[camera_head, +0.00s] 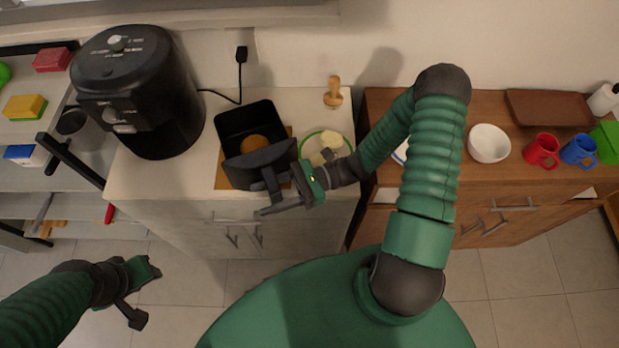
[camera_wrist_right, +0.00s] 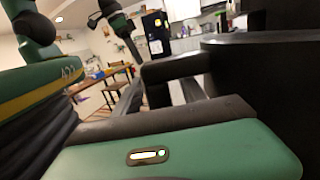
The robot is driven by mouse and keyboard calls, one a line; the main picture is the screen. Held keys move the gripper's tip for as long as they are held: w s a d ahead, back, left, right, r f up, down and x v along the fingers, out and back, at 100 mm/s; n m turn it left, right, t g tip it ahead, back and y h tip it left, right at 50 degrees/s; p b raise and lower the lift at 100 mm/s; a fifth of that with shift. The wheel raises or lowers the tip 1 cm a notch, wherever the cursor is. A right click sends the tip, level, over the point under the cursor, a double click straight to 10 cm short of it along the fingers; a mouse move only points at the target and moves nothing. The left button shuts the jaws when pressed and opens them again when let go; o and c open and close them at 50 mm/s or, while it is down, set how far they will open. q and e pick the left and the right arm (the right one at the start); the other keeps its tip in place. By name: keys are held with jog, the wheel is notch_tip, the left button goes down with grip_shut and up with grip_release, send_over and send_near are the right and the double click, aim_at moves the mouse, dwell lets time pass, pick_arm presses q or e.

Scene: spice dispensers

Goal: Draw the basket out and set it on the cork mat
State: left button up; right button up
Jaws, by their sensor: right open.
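The black basket (camera_head: 247,124) is out of the air fryer (camera_head: 137,90) and stands on the cork mat (camera_head: 223,178), which shows at its edges. Something round and orange-brown (camera_head: 252,146) lies inside it. The basket's handle side faces me. My right gripper (camera_head: 268,197) is open at the handle, with its fingers close about it; I cannot tell whether they touch it. In the right wrist view the dark basket (camera_wrist_right: 262,75) fills the right side, close to the fingers. My left gripper (camera_head: 142,295) hangs over the floor at lower left, away from the basket; its jaws are unclear.
A green-rimmed plate (camera_head: 312,155) with pale food is right beside the basket. A wooden-handled tool (camera_head: 333,93) stands behind it. A shelf (camera_head: 62,185) is at left; a brown cabinet with a white bowl (camera_head: 489,143) and mugs is at right.

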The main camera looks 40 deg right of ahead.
jog(key=b+v, duration=0.2)
jog(key=v, duration=1.3)
jog(key=shift+s+d, duration=0.1)
jog(key=shift+d, duration=0.15)
jog(key=shift+s+f, duration=0.1)
